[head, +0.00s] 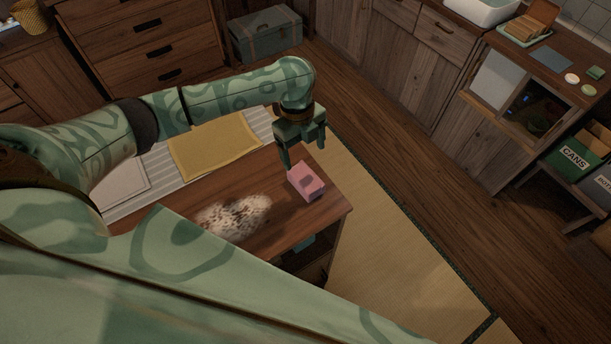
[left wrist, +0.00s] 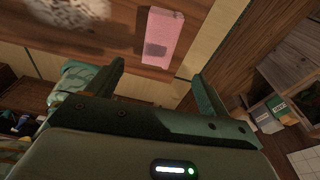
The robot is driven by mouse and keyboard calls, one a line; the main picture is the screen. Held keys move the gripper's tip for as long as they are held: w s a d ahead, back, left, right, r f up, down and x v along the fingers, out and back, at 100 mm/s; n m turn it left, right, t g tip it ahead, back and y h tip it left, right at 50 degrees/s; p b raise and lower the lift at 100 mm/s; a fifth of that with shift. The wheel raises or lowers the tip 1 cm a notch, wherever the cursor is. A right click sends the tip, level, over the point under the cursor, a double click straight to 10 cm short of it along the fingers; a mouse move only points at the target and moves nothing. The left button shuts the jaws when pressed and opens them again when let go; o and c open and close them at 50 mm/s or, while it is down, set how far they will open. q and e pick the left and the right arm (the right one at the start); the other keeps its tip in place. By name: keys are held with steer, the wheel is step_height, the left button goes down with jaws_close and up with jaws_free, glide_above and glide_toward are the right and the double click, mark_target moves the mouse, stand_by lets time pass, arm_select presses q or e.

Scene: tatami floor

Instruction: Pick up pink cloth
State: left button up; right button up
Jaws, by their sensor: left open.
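The pink cloth (head: 306,181) is a small folded block on the wooden table (head: 262,185), near its right edge. A dark patch, perhaps a shadow, lies on it. My left gripper (head: 300,160) is open and empty, just above and behind the cloth in the head view. In the left wrist view the cloth (left wrist: 163,38) lies beyond the two spread fingers of the left gripper (left wrist: 160,80), roughly centred between them and apart from both. My right gripper does not show.
A speckled brown and white patch (head: 234,217) is on the table left of the cloth. A yellow cloth (head: 214,147) lies on a striped runner (head: 170,182) behind. Tatami (head: 385,235) is clear at the right. A crate marked CANS (head: 573,158) stands far right.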

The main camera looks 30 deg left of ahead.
mark_target(305, 176)
arm_select(q)
steer(key=f, duration=0.2)
steer(key=f+b, duration=0.1)
steer(key=f, duration=0.3)
steer(key=shift+s+d, duration=0.1)
steer(key=shift+d, duration=0.2)
steer(key=shift+f+b, duration=0.3)
steer(key=shift+f, duration=0.15)
steer(key=f+b, duration=0.1)
steer(key=f, duration=0.1)
steer(key=f+b, duration=0.1)
steer(key=f, duration=0.1)
steer(key=shift+s+f, duration=0.2)
steer(key=shift+f, duration=0.4)
steer(key=shift+r, duration=0.1)
steer(key=c, duration=1.1)
steer(key=shift+o, duration=0.2)
steer(key=shift+r, duration=0.1)
